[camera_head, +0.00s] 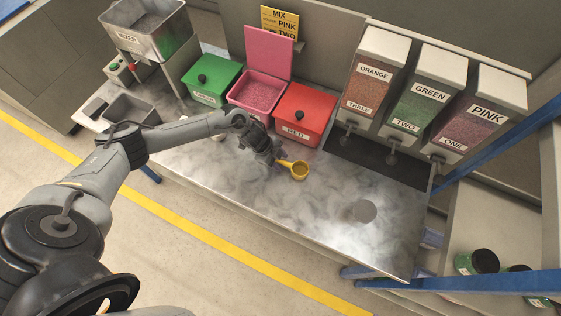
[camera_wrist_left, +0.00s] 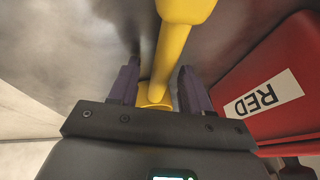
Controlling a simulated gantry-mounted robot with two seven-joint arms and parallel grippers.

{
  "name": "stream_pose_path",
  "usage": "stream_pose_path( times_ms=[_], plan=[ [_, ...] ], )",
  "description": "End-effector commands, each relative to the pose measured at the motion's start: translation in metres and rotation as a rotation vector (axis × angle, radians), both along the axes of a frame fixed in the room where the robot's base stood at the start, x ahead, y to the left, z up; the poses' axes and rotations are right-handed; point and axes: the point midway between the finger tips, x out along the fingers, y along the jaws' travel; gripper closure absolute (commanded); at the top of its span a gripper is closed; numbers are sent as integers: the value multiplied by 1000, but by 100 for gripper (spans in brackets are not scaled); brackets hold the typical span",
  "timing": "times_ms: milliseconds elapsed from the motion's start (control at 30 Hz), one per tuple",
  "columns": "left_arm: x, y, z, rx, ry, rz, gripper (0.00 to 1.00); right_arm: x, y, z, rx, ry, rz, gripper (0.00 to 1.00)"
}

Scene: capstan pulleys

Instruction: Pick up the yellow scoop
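The yellow scoop (camera_head: 299,170) is on the grey metal table in the head view, in front of the red bin. Its handle points left toward my left gripper (camera_head: 275,159). In the left wrist view the handle of the yellow scoop (camera_wrist_left: 168,58) runs between the two purple fingers of my left gripper (camera_wrist_left: 156,88). Gaps show on both sides of the handle, so the fingers are open around it. The handle's end is partly hidden by the gripper body. My right gripper is not in view.
The red bin (camera_head: 304,114), with its RED label, stands close behind the gripper. The open pink bin (camera_head: 257,92) and closed green bin (camera_head: 211,81) are to its left. Dispensers (camera_head: 432,90) stand at back right.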

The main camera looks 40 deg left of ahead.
Motion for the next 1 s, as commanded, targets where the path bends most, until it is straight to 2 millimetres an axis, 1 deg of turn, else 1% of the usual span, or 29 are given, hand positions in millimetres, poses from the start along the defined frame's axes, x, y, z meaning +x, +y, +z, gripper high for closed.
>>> stream_pose_path(
  times_ms=[33,200,267,300,600,767,867,967,1000],
  plan=[
    [0,0,0,0,-1,0,62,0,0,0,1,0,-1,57],
    [0,0,0,0,-1,0,88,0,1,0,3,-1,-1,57],
    [0,0,0,0,-1,0,97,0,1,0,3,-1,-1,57],
    [0,0,0,0,-1,0,100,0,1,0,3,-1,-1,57],
    [0,0,1,0,-1,0,100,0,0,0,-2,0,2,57],
    [0,0,8,0,-1,0,100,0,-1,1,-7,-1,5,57],
    [1,0,18,0,-3,0,100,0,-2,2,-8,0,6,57],
    [1,0,34,1,-5,-1,100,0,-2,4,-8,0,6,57],
    [1,1,43,0,-5,-1,100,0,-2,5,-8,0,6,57]
  ],
)
